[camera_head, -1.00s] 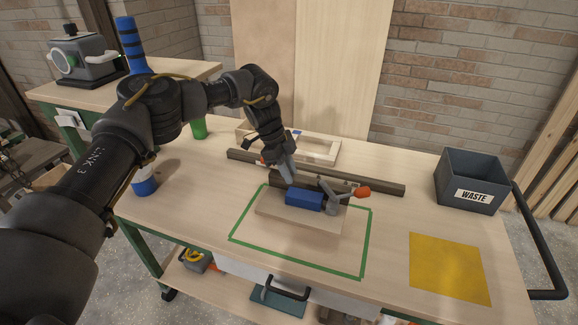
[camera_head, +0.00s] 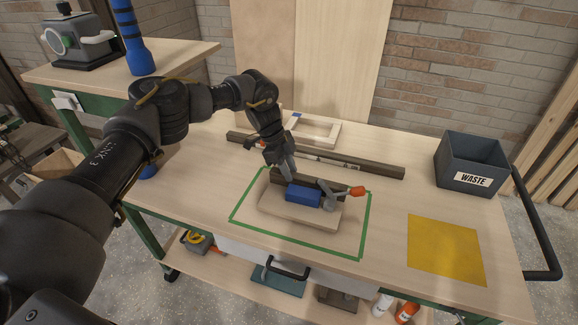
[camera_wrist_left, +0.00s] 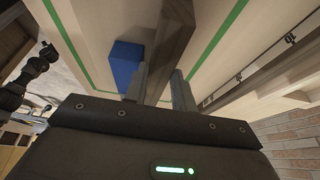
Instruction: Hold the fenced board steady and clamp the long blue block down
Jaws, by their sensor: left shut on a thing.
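The fenced board (camera_head: 275,211) lies inside the green tape outline on the bench. Its dark fence (camera_head: 326,184) runs along its back edge and also shows in the left wrist view (camera_wrist_left: 171,35). The long blue block (camera_head: 302,195) rests on the board against or close to the fence; it also shows in the left wrist view (camera_wrist_left: 126,66). A grey clamp (camera_head: 328,202) with an orange-tipped handle (camera_head: 356,190) stands at the block's right end; whether it presses the block is unclear. My left gripper (camera_head: 284,174) is shut on the fence, left of the block's middle. My right gripper is out of view.
A long dark bar (camera_head: 370,170) lies behind the board, with a gap between. A pale wooden frame (camera_head: 333,134) is further back. The waste bin (camera_head: 470,163) and yellow mat (camera_head: 446,250) are at right. The bench in front of the tape is clear.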

